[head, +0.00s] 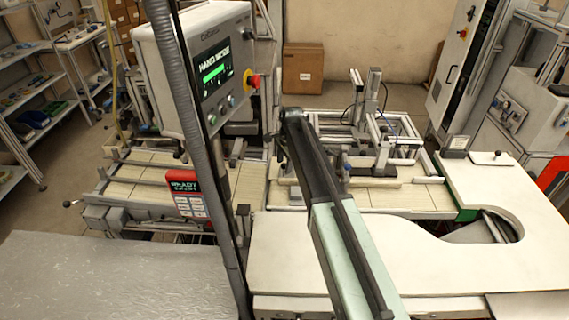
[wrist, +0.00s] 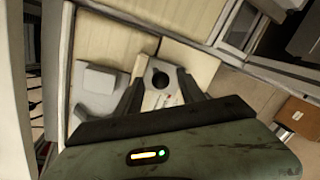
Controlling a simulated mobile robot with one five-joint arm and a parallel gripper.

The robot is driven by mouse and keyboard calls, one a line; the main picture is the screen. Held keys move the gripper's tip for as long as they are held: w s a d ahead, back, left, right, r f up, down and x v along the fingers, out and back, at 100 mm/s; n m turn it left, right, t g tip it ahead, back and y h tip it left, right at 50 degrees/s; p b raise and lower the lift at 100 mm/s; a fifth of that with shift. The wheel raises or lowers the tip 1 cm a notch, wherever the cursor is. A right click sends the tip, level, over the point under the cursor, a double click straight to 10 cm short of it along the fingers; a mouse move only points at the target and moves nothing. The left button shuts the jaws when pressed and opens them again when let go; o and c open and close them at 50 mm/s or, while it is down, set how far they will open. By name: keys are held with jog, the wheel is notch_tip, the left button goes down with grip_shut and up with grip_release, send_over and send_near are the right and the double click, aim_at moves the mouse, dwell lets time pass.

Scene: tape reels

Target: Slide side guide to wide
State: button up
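In the wrist view, my gripper (wrist: 160,82) has two dark fingers spread apart. A pale block with a round black knob (wrist: 160,80) shows between them. The fingers look to be on either side of the block, and I see no clear contact. I cannot tell for sure whether this block belongs to the side guide. In the head view, my arm reaches up over the tiled machine bed, and its far end hides the gripper. Metal rails and a frame (head: 375,125) stand on the bed to the right of my arm.
A control panel reading HAND MODE (head: 213,70) stands left of my arm. A red READY unit (head: 187,195) is below it. A pale worktop (head: 400,255) with a curved cutout lies in front. A grey rounded part (wrist: 98,88) sits left of the fingers in the wrist view.

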notch_tip(320, 180, up, 8)
jog(key=s+p, duration=0.1)
jog(key=p, duration=0.6)
jog(key=shift+d+f+p, duration=0.15)
jog(key=shift+d+p, duration=0.15)
jog(key=shift+d, duration=0.1)
jog(key=shift+s, duration=0.1)
